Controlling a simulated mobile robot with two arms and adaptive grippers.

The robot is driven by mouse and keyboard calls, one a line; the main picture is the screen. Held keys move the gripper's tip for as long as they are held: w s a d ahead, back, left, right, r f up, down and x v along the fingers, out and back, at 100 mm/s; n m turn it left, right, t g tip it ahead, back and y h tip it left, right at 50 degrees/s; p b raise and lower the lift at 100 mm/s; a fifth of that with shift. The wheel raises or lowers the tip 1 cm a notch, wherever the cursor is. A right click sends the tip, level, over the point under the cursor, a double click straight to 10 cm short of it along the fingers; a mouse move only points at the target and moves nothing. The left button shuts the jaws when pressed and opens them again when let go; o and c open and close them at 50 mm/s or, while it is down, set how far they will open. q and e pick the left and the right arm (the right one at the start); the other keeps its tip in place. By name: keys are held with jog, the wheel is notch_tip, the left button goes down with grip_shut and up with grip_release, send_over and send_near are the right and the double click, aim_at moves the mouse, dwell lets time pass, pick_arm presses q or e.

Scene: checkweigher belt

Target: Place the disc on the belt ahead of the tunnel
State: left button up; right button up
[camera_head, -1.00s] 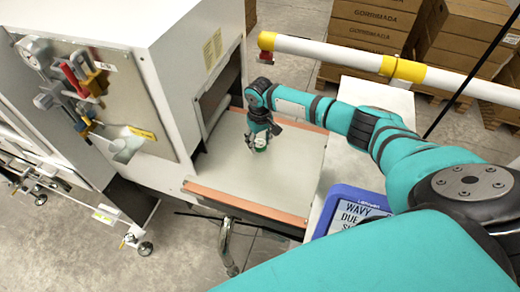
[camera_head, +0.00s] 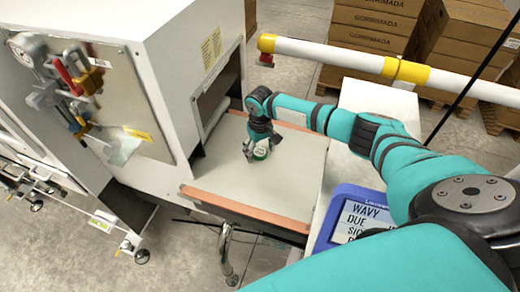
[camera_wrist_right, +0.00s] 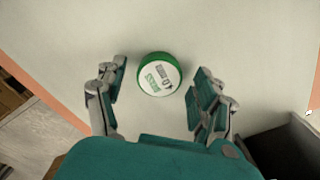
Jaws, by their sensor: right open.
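The disc (camera_wrist_right: 159,74), green-rimmed with a white printed top, lies flat on the pale belt (camera_wrist_right: 215,28) in the right wrist view. In the head view the disc (camera_head: 261,153) shows just below my right gripper (camera_head: 262,150). In the wrist view the fingers of my right gripper (camera_wrist_right: 158,95) stand open on either side of the disc, with gaps on both sides. The belt (camera_head: 288,185) runs out of the dark opening of the white tunnel (camera_head: 218,105), and the disc lies outside that opening. My left gripper is not in view.
Orange rails (camera_head: 245,212) edge the belt. A blue-framed sign (camera_head: 352,212) stands at the belt's right. A white and yellow bar (camera_head: 345,60) crosses behind, with stacked cartons (camera_head: 375,25) beyond. Tools hang on the tunnel's side panel (camera_head: 125,95). The belt right of the disc is clear.

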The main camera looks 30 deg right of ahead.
aim_at(260, 152)
jog(key=shift+r, duration=0.1)
notch_tip(260, 152, up, 8)
jog(key=p, duration=0.9)
jog(key=shift+r, duration=0.15)
notch_tip(260, 152, up, 4)
jog(key=shift+f+b, duration=0.15)
jog(key=shift+b, duration=0.35)
